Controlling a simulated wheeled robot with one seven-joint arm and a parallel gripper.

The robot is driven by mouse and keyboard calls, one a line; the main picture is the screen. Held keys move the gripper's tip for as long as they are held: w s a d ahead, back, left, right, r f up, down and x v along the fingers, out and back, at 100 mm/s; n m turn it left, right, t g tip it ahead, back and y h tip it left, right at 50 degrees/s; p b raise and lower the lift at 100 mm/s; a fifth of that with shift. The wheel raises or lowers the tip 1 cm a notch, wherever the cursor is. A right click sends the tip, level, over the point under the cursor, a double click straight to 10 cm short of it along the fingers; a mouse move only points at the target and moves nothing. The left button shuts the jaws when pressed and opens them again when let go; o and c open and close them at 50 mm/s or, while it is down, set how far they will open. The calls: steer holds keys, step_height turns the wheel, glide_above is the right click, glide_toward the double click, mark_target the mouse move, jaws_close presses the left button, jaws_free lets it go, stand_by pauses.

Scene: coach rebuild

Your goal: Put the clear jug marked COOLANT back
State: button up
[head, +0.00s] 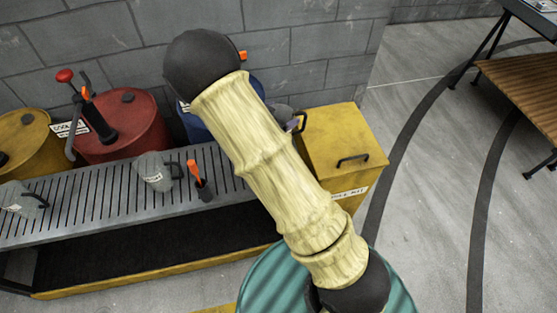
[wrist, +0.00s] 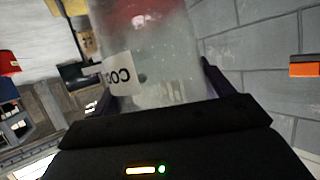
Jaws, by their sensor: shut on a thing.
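A clear, frosted jug (wrist: 165,55) stands between the fingers of my gripper (wrist: 160,82) in the wrist view. Its white label (wrist: 122,74) shows the letters "CO" and part of another. My gripper is shut on the jug; the jug's base is out of view. In the head view my arm covers much of the middle, and I cannot make out the gripper there. Two pale jugs with dark handles, one in the middle (head: 153,172) and one at the left (head: 20,198), are on the slatted metal rack (head: 95,200).
A red drum (head: 135,130) with a pump and a yellow drum (head: 25,140) stand behind the rack. A blue drum is partly hidden by my arm. A yellow bin (head: 335,135) with a black handle stands right of the rack. The floor (head: 430,150) beyond it is clear.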

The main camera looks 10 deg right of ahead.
steer(key=shift+f, duration=2.9)
steer(key=shift+f, duration=2.1)
steer(key=shift+f, duration=0.15)
steer(key=o, duration=1.7)
steer(key=shift+o, duration=0.2)
